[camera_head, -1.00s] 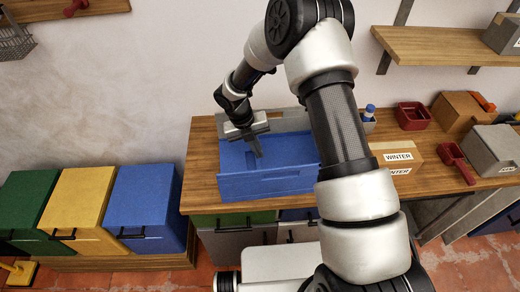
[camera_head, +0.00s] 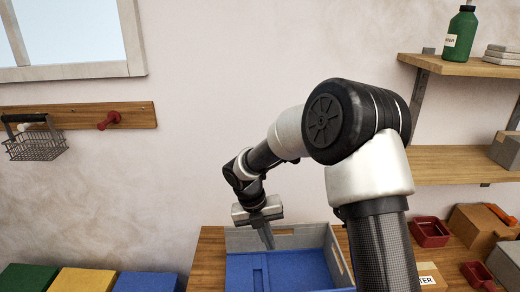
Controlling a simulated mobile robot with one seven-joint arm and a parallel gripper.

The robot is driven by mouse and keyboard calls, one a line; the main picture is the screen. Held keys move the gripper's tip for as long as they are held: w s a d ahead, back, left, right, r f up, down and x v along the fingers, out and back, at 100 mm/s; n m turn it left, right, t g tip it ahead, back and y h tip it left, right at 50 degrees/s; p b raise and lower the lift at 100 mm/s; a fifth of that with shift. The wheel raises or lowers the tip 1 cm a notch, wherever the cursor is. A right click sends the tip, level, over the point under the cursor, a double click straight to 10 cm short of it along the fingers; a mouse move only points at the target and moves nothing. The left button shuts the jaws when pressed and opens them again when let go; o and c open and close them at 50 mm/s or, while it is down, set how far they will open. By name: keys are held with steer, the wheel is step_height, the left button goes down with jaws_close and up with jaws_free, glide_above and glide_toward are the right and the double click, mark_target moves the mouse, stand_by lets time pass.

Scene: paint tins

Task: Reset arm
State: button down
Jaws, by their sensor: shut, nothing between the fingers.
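My gripper (camera_head: 267,236) points down above the blue crate (camera_head: 345,268), near its back left part. Its fingers are together with nothing between them. My arm comes in from the lower right and bends over at the elbow. The lower part of the blue crate is cut off by the bottom edge of the view. Whether the fingertips touch anything in the crate, I cannot tell. No paint tins show.
Red trays (camera_head: 429,232) and boxes lie at the right. Shelves (camera_head: 460,163) are on the wall at right. A wire basket (camera_head: 36,145) hangs at left.

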steer(key=s+d+r+m+t, duration=0.1)
steer(key=s+d+r+m, duration=0.35)
steer(key=r+m, duration=0.4)
steer(key=s+d+r+m+t, duration=0.1)
steer(key=s+d+r+m, duration=0.2)
steer(key=s+r+m, duration=0.35)
steer(key=s+d+r+m+t+y, duration=0.1)
steer(key=s+r+m, duration=0.3)
steer(key=m, duration=0.6)
steer(key=s+d+r+m+t+y, duration=0.2)
steer(key=s+r+m, duration=0.2)
steer(key=s+m, duration=0.5)
steer(key=shift+s+d+r+m, duration=0.2)
steer(key=shift+s+r+m, duration=0.1)
steer(key=shift+m, duration=0.5)
